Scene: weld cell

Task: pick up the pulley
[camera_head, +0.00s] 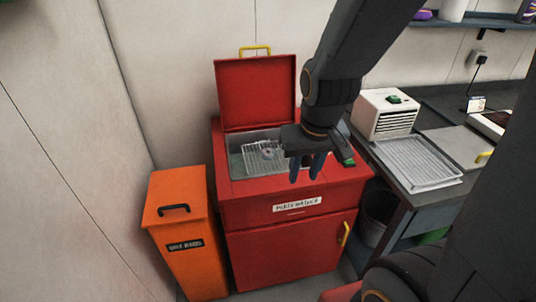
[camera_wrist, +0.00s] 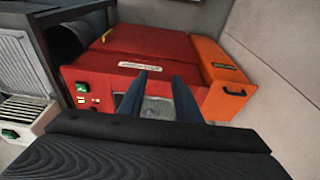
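The red parts washer (camera_head: 295,210) stands with its lid (camera_head: 256,92) raised. In its grey basin lies a wire basket (camera_head: 250,160). A small grey round thing with a reddish spot (camera_head: 267,153) shows in the basket; it may be the pulley, but it is too small to tell. My gripper (camera_head: 307,170) is above the front right part of the washer, right of the basket, fingers pointing down. The fingers are apart with nothing between them. In the wrist view my gripper (camera_wrist: 159,76) is also open. No pulley can be made out there.
An orange bin (camera_head: 182,230) stands left of the washer. On the right, a dark bench holds a wire tray (camera_head: 418,163) and a white vented box (camera_head: 385,114). A dark bucket (camera_head: 378,216) is under the bench. The raised lid stands behind the basin.

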